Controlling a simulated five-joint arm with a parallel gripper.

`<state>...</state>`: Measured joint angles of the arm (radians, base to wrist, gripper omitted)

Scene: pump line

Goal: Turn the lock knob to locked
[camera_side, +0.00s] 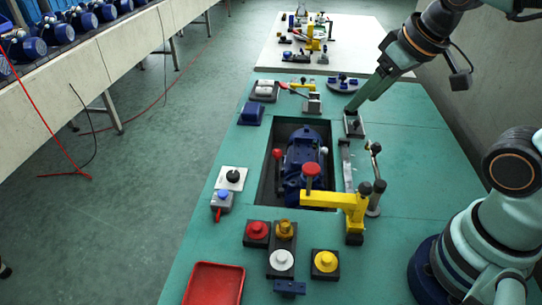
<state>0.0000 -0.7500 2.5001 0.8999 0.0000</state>
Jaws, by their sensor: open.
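Several knob-like parts stand on the green table, and I cannot tell for sure which is the lock knob. A black knob (232,175) sits on a white square plate at the left edge. A red knob (257,230), a white knob (281,260) and a yellow knob (326,261) sit on dark bases near the front. Their markings are too small to read. My gripper (355,106) is open, pointing down and left above the table's back right part, well away from these knobs. It appears empty; its fingertips are small and dark here.
A blue pump (306,160) sits in a recess mid-table. A yellow clamp (345,203) with a red top reaches over it. A blue button box (221,200), a red tray (214,285) and a metal post (374,180) stand around it. The table's right side (410,150) is clear.

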